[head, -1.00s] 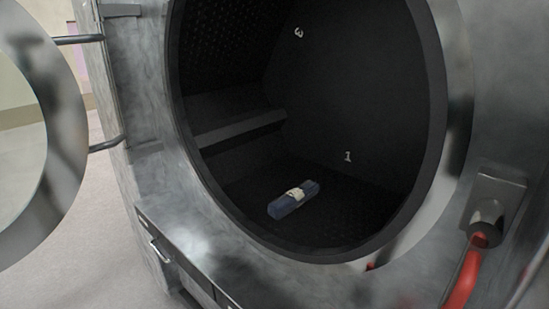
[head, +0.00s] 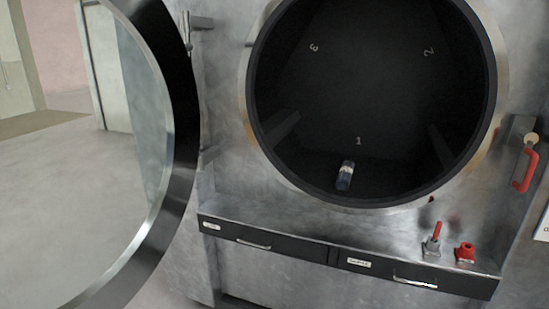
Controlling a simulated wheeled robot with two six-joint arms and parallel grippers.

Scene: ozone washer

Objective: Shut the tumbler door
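The tumbler door (head: 181,140) is a large round door with a dark, metal-edged rim and a glass pane. It stands wide open at the left of the head view, swung out from the machine on its left-side hinge (head: 200,22). The tumbler opening (head: 492,100) is a round, dark drum mouth in the steel front, fully uncovered. Neither of my grippers shows in the head view.
Below the opening are two dark drawers with handles (head: 254,245). A lever with a red grip (head: 434,238) and a red knob (head: 465,252) stand on the ledge. A red handle (head: 525,170) is at the right. Open floor (head: 50,190) lies at the left.

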